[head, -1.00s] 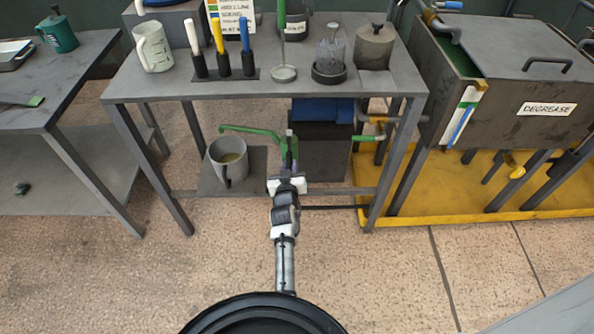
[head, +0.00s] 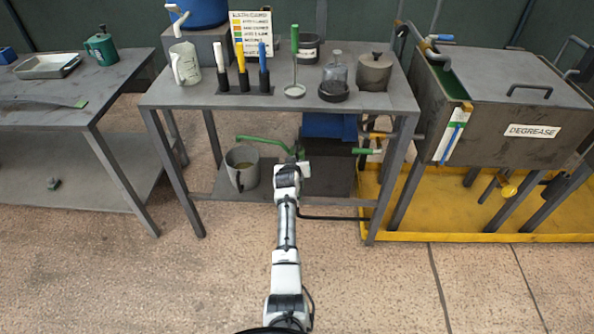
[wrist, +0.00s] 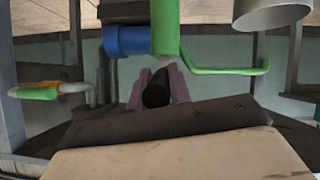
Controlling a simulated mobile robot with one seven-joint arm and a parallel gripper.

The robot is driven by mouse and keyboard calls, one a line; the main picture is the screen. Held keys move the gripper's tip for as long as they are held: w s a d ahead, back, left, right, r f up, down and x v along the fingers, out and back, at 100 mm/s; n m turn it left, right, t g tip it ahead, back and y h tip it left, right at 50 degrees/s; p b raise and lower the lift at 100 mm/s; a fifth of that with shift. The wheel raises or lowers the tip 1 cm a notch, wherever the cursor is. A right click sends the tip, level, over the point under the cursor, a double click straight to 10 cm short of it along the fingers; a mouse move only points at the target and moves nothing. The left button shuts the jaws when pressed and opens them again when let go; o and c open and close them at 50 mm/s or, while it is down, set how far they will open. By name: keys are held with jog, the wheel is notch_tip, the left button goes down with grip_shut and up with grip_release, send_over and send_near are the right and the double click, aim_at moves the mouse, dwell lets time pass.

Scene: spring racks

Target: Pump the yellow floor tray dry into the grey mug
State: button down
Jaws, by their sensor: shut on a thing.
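My gripper (head: 294,160) is at the pump, right of the mug. In the wrist view its fingers (wrist: 157,90) are shut on a dark grip (wrist: 156,91) near the green upright (wrist: 165,28).
The middle table (head: 215,99) above holds a jug (head: 185,64), coloured markers and a grey pot (head: 374,72). Its legs flank my arm. A green-handled valve (head: 366,151) is right of the pump. The degrease tank (head: 480,120) stands at right. The floor in front is clear.

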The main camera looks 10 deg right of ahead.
jog(key=shift+w+d+r+g+y+p, duration=0.1)
jog(key=shift+w+r+g+y+p, duration=0.1)
jog(key=shift+r+g+p, duration=0.35)
jog(key=shift+w+d+r+g+y+p, duration=0.15)
jog(key=shift+r+g+p, duration=0.1)
jog(key=shift+r+p, duration=0.45)
jog(key=shift+a+r, duration=0.1)
jog(key=c, duration=1.3)
grip_release()
jog(key=shift+f, duration=0.2)
jog(key=shift+s+a, duration=0.1)
jog(key=shift+s+a+r, duration=0.15)
jog(key=shift+s+r, duration=0.2)
jog(key=shift+s, duration=0.05)
jog(key=b+v, duration=0.1)
jog(key=v, duration=1.1)
jog(key=shift+r+b, duration=0.35)
jog(key=shift+b, duration=0.05)
jog(key=shift+s+a, duration=0.1)
jog(key=shift+s, duration=0.05)
